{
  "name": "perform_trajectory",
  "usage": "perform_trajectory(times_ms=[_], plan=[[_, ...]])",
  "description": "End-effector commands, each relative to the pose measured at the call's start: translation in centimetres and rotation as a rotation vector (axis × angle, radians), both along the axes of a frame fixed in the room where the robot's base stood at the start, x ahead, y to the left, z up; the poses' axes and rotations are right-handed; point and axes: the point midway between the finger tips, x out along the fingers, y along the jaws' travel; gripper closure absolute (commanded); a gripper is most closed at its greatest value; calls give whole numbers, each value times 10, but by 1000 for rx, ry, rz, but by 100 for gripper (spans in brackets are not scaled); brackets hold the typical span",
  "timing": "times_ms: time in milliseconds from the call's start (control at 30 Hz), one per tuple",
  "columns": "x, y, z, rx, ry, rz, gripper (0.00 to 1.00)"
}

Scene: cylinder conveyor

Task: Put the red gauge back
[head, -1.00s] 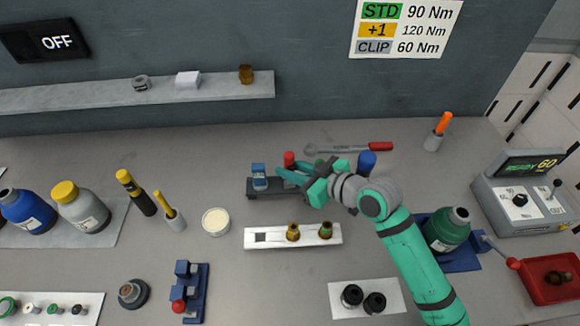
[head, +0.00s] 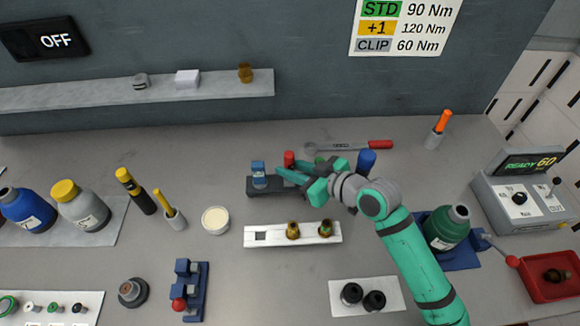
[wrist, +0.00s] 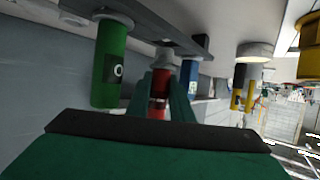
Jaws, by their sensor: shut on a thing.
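The red gauge (wrist: 158,98) is between my gripper's fingers in the wrist view, with its grey collar close against the dark rack. Its red end (head: 289,157) shows just above my gripper (head: 287,176) in the head view. My gripper is shut on it at the rack (head: 262,192). I cannot tell whether it is fully seated. In the wrist view the green gauge (wrist: 110,65) stands to one side of it and the blue gauge (wrist: 190,75) to the other. In the head view the blue gauge (head: 258,172) is at the rack's left; my gripper mostly hides the green one.
A white block (head: 270,236) with two brass fittings lies in front of the rack. A torque wrench (head: 350,147) lies behind my gripper. A round cream-topped tin (head: 215,220) stands to the left. A green bottle (head: 447,228) stands right of my arm.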

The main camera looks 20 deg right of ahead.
Motion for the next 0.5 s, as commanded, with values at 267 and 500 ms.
perform_trajectory(times_ms=[267, 500], plan=[[0, 0, -6, 1, 0, 0, 100], [0, 0, -11, 1, 0, 0, 100]])
